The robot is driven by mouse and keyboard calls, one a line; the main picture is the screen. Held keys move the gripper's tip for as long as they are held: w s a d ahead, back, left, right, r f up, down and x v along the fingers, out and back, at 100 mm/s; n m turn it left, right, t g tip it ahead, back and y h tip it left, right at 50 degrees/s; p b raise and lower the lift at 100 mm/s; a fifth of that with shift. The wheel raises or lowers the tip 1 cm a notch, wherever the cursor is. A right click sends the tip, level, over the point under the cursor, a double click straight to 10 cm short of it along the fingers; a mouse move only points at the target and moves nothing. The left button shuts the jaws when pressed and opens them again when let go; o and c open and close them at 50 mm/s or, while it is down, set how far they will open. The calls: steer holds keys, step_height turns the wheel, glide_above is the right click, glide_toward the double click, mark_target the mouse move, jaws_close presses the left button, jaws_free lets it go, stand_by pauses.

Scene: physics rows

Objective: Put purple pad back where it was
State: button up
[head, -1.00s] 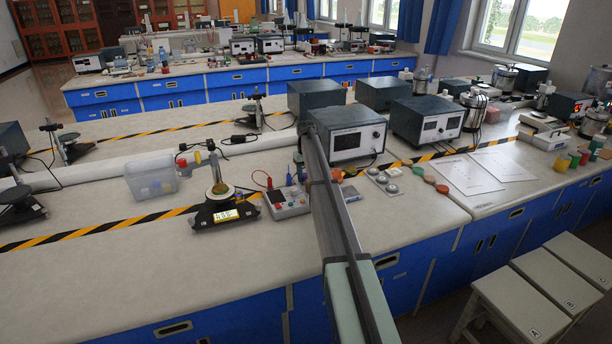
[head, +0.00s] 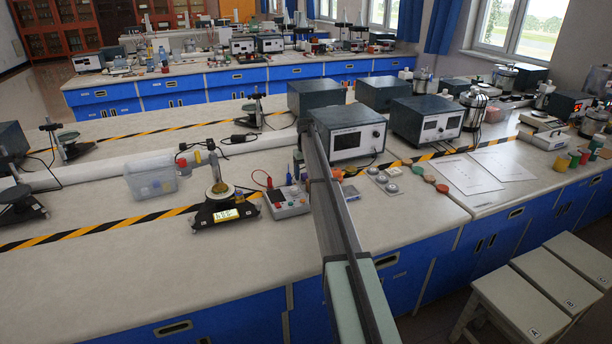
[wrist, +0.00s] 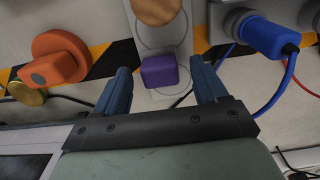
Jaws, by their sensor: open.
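The purple pad (wrist: 159,71) is a small block in the wrist view. It lies on a pale strip (wrist: 176,38) marked with dark round outlines. My gripper (wrist: 162,80) is open, with one blue finger on each side of the pad and visible gaps between. I cannot tell the height of the fingertips above the strip. In the head view my arm crosses the bench, and I cannot make out the purple pad there.
In the wrist view an orange knob-like piece (wrist: 56,60) lies left and a blue plug with cable (wrist: 268,38) right. A brown round piece (wrist: 158,9) is above the pad.

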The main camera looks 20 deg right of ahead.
step_height(320, 180, up, 11)
stand_by(0.4)
